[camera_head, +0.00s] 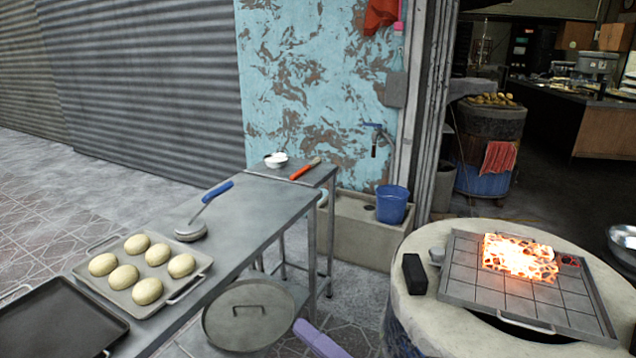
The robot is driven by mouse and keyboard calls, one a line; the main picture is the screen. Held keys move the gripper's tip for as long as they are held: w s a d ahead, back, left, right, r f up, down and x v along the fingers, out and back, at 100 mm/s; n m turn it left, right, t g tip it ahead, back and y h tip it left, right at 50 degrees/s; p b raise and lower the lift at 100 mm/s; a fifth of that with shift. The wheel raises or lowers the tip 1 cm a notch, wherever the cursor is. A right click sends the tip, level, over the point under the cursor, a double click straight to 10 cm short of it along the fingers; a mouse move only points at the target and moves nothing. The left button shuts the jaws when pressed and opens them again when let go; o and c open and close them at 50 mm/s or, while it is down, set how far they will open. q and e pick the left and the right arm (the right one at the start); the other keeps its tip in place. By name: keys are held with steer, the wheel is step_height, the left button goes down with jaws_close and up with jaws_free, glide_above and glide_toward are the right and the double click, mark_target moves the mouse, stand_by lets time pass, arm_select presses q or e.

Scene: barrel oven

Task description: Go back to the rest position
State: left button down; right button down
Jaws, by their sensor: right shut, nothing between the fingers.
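My right gripper (308,330) shows only in part, as a lavender shape coming in from the bottom edge, right of the round lid. It is shut and empty. It appears apart from the lid and the barrel oven, with the rest of the arm cut off by the frame. My left gripper is not in view.
A metal table (262,205) on the left bears a tray (189,288) of several dough balls, a dark tray (58,325) and a blue-handled tool (216,192). A round lid (247,325) is below. The barrel oven (440,325) at right bears a grate (470,285) with glowing coals (518,257).

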steer(key=s+d+f+m+t+h, duration=0.1)
steer(key=d+f+m+t+h, duration=0.1)
steer(key=d+f+m+h, duration=0.4)
steer(key=d+f+m+t+h, duration=0.15)
steer(key=f+m, duration=0.25)
steer(key=m, duration=0.4)
steer(key=s+d+f+m+g+h, duration=0.3)
steer(key=s+d+f+m, duration=0.2)
steer(key=s+f+m, duration=0.2)
steer(key=s+d+f+m+g+h, duration=0.4)
steer(key=s+f+m, duration=0.4)
steer(key=s+f, duration=0.3)
steer(key=shift+s+d+f, duration=0.25)
steer(key=shift+d+f, duration=0.15)
steer(key=shift+f, duration=0.2)
